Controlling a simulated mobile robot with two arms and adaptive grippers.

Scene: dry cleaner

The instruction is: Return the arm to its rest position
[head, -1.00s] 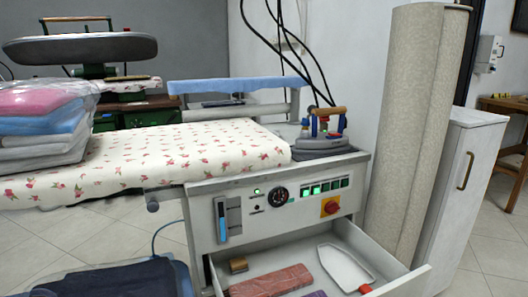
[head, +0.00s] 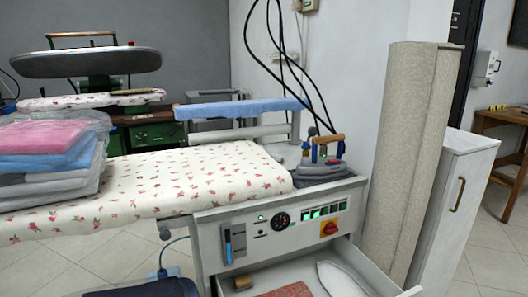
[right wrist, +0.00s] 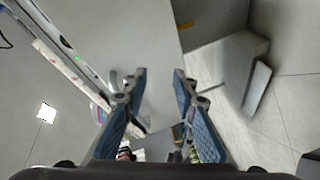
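My right gripper (right wrist: 155,85) shows in the right wrist view, with its two blue-padded fingers apart. The space between the fingertips is empty. Its fingers point toward a pale grey surface that I cannot identify for certain. Neither gripper nor arm shows in the head view. My left gripper is in no frame.
An ironing table with floral cover (head: 190,180) carries folded bagged clothes (head: 45,160) and an iron (head: 322,165). Its drawer (head: 385,283) is open, with a red item (head: 285,291) and a white iron-shaped plate (head: 340,281) inside. A tall roll (head: 415,150) and white cabinet (head: 455,200) stand right.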

